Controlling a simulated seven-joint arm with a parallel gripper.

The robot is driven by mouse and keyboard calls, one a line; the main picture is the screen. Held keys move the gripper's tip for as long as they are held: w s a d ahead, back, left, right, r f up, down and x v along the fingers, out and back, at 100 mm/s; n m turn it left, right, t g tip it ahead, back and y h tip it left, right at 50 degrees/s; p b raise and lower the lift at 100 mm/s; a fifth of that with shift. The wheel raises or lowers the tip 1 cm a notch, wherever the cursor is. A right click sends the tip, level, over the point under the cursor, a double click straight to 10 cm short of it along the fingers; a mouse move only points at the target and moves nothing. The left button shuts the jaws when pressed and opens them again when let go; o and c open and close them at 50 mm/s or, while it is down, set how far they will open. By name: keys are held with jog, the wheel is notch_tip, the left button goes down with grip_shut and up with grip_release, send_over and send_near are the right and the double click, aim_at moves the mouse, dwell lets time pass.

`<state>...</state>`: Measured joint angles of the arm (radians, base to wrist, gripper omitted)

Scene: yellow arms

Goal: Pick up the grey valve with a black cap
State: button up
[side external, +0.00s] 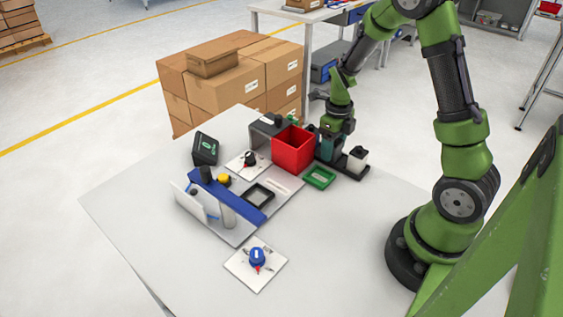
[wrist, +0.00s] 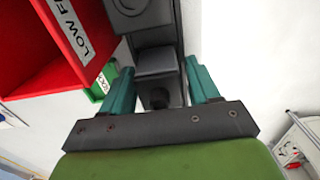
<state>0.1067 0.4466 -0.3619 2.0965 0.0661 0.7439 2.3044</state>
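My gripper (wrist: 160,76) has two teal fingers. They are spread apart in the wrist view, on either side of a dark grey block and a small black round part (wrist: 158,98). I cannot tell whether this is the grey valve with the black cap, and no finger clearly touches it. In the side external view, my gripper (side external: 328,146) points down over a long black stand (side external: 345,170), just right of the red bin. A pale grey-white piece with a black top (side external: 357,158) stands at the stand's right end, apart from my gripper.
The red bin (side external: 292,150) stands close on the left of my gripper and also shows in the wrist view (wrist: 35,50). A small green tray (side external: 320,178) lies in front. A blue valve (side external: 257,257) sits on a white plate. The table's front right is clear.

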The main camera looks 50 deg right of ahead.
jog(key=c, duration=0.8)
